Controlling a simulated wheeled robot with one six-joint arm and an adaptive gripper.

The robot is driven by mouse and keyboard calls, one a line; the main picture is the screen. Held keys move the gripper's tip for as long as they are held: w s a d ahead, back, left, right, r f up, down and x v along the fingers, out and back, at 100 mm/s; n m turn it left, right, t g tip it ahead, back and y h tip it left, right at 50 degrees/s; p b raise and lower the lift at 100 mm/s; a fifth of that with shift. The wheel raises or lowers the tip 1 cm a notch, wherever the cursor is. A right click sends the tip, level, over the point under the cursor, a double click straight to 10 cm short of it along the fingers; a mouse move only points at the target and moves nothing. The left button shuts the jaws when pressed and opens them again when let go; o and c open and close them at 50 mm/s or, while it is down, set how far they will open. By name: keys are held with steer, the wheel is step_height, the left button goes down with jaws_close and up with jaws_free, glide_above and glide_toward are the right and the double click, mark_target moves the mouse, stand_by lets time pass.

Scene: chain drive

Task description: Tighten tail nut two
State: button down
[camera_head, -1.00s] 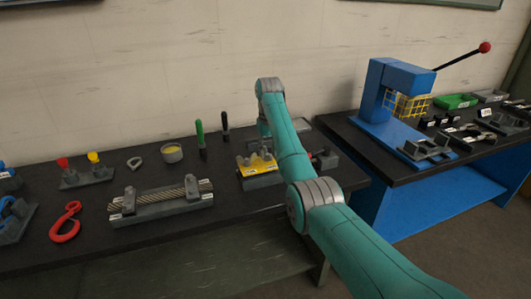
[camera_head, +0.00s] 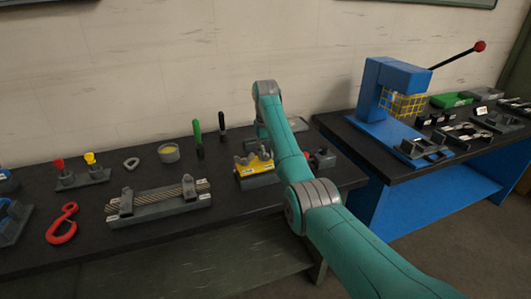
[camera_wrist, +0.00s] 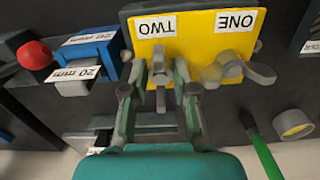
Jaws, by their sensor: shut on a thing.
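The yellow plate in the wrist view (camera_wrist: 190,25) carries the labels TWO and ONE, upside down. Tail nut two (camera_wrist: 159,66), a grey winged nut, sits below the TWO label. My gripper (camera_wrist: 160,85) has its two fingers on either side of this nut and is shut on it. The fingers hide part of it. The other grey nut (camera_wrist: 232,68) is below the ONE label, its wings tilted, clear of my fingers. In the head view the yellow block (camera_head: 254,168) is partly behind my arm, and my gripper is hidden there.
A blue block with a 20 mm label (camera_wrist: 85,52) and a red knob (camera_wrist: 34,55) are left of my gripper in the wrist view. A green-handled tool (camera_wrist: 262,150) and a round tin (camera_wrist: 293,124) are at right. The blue press (camera_head: 390,95) stands on the other table.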

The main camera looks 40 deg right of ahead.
steer(key=m, duration=0.3)
steer(key=shift+w+a+m, duration=0.1)
steer(key=shift+m, duration=0.3)
steer(key=m, duration=0.4)
steer(key=shift+w+a+m, duration=0.1)
steer(key=shift+m, duration=0.2)
steer(key=m, duration=0.4)
steer(key=shift+w+m, duration=0.15)
steer(key=shift+m, duration=0.15)
steer(key=m, duration=0.4)
steer(key=shift+w+r, duration=0.1)
steer(key=m, duration=0.4)
steer(key=shift+w, duration=0.15)
steer(key=m, duration=0.4)
steer(key=shift+w+m, duration=0.1)
steer(key=shift+m, duration=0.2)
steer(key=m, duration=0.4)
steer(key=shift+d, duration=0.25)
steer(key=shift+d+r+m, duration=0.1)
steer(key=shift+m, duration=2.1)
